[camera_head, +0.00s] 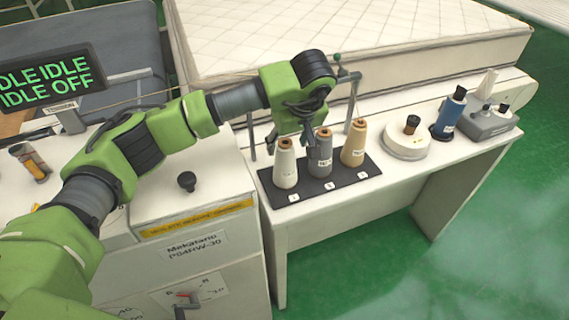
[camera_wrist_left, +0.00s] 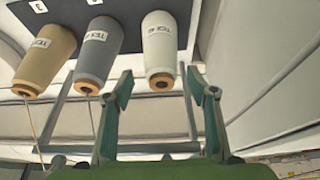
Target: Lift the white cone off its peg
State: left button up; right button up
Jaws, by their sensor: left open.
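The white cone (camera_head: 286,168) stands upright at the left end of a dark board (camera_head: 318,186), its brown tip up; the peg inside is hidden. A grey cone (camera_head: 320,160) and a tan cone (camera_head: 353,150) stand beside it to the right. My left gripper (camera_head: 293,135) is above and behind the white cone. In the left wrist view my left gripper (camera_wrist_left: 160,90) is open, with the tip end of the white cone (camera_wrist_left: 160,48) showing between its fingers. No contact is visible. My right gripper is not in view.
A white round holder (camera_head: 405,145), a blue spool (camera_head: 448,115) and a grey device (camera_head: 487,123) stand to the right on the white table. A thin metal post (camera_head: 352,98) rises behind the cones. A mattress (camera_head: 300,35) lies at the back.

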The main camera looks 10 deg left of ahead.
aim_at(285, 163)
pick_arm(q)
jog(key=shift+a+f, duration=0.1)
jog(key=shift+f, duration=0.2)
jog(key=p+x, duration=0.2)
jog(key=x, duration=0.2)
jog(key=shift+s+f+p, duration=0.15)
jog(key=shift+p, duration=0.2)
jog(key=shift+f, duration=0.25)
jog(key=shift+r, duration=0.1)
grip_shut()
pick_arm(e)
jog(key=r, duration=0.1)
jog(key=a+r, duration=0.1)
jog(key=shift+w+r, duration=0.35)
